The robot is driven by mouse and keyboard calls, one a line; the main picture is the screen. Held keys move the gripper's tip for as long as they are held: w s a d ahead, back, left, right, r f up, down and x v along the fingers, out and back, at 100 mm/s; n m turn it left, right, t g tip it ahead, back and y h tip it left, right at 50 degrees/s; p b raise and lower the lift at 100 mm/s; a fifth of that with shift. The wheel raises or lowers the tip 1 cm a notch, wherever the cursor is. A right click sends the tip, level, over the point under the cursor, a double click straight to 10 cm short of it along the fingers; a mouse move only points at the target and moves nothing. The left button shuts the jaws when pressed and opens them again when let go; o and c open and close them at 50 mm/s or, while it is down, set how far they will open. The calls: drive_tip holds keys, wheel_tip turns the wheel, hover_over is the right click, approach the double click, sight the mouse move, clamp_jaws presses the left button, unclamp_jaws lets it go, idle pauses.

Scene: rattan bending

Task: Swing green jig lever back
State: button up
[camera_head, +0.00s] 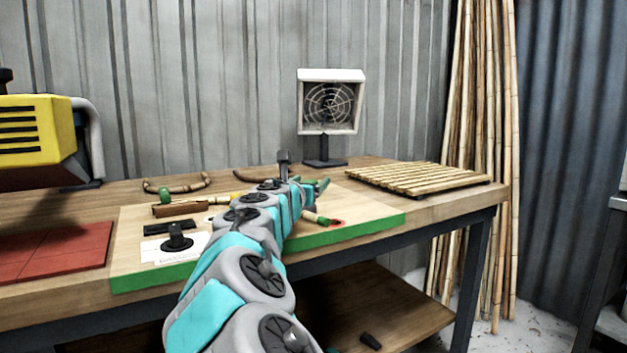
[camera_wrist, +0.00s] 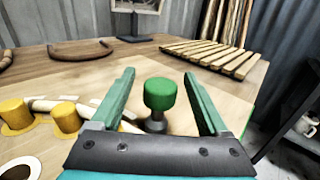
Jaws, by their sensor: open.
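The jig lever's green knob (camera_wrist: 160,93) stands upright on a short dark stem in the wrist view. It lies between the two teal fingers of my gripper (camera_wrist: 159,74), with a visible gap on each side. My gripper is open and holds nothing. In the head view my gripper (camera_head: 320,184) is over the right part of the green-edged board (camera_head: 375,222). My arm hides much of the board there, and I cannot clearly make out the lever. Yellow pegs (camera_wrist: 66,117) and a pale rod (camera_wrist: 50,105) are left of the gripper in the wrist view.
A slatted rack (camera_head: 420,175) lies on the bench at right. A fan-like unit (camera_head: 331,103) stands behind. A yellow machine (camera_head: 35,130) and red mat (camera_head: 55,252) are at left. A bent rattan piece (camera_wrist: 80,55) lies behind the board. Upright poles (camera_head: 485,150) lean by the wall.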

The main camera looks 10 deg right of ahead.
drive_tip(key=shift+x, duration=1.65)
drive_tip(key=shift+s, duration=0.1)
drive_tip(key=shift+c, duration=0.3)
clamp_jaws()
